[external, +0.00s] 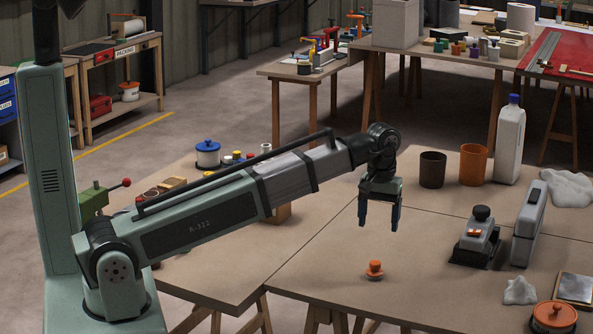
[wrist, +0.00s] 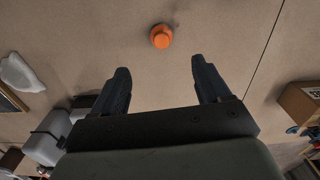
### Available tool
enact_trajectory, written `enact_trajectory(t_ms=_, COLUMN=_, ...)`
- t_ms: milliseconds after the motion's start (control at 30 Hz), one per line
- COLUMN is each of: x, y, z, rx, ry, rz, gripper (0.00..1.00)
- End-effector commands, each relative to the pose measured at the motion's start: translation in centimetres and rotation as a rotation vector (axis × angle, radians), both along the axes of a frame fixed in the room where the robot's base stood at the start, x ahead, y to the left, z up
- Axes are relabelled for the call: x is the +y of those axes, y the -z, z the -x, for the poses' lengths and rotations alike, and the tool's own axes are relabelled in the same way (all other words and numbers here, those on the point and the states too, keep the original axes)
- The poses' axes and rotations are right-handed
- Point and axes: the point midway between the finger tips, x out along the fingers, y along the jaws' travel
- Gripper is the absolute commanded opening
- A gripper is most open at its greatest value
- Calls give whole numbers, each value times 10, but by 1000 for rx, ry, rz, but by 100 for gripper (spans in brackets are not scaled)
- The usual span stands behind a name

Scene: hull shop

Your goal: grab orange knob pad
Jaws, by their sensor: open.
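The orange knob pad (external: 375,270) is a small round pad with a knob on top, standing on the bare wooden table. In the wrist view the orange knob pad (wrist: 161,36) lies beyond the fingertips, roughly centred between them. My gripper (external: 379,226) points down with its fingers apart and nothing between them. It is above the table and clear of the pad. In the wrist view both dark fingers of my gripper (wrist: 160,66) show, spread wide.
A grey sander (external: 477,240) and an upright grey block tool (external: 529,225) stand to the right. A larger orange lidded pot (external: 554,318) is at the front right. Brown and orange cups (external: 473,165) and a white bottle (external: 509,140) stand behind. The table around the pad is clear.

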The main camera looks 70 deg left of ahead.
Motion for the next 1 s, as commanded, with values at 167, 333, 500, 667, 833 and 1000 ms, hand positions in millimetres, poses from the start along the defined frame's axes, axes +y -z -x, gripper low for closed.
enact_trajectory(t_ms=167, x=0, y=0, z=0, rx=-3, ry=-125, rz=-1, gripper=76)
enact_trajectory(t_ms=333, x=0, y=11, z=0, rx=-1, ry=-152, rz=0, gripper=76)
enact_trajectory(t_ms=500, x=0, y=36, z=0, rx=0, ry=-150, rz=0, gripper=76)
enact_trajectory(t_ms=667, x=0, y=59, z=1, rx=0, ry=-149, rz=0, gripper=76)
enact_trajectory(t_ms=833, x=0, y=78, z=0, rx=-1, ry=-148, rz=0, gripper=76)
enact_trajectory(t_ms=1000, x=0, y=86, z=0, rx=-1, ry=-148, rz=0, gripper=76)
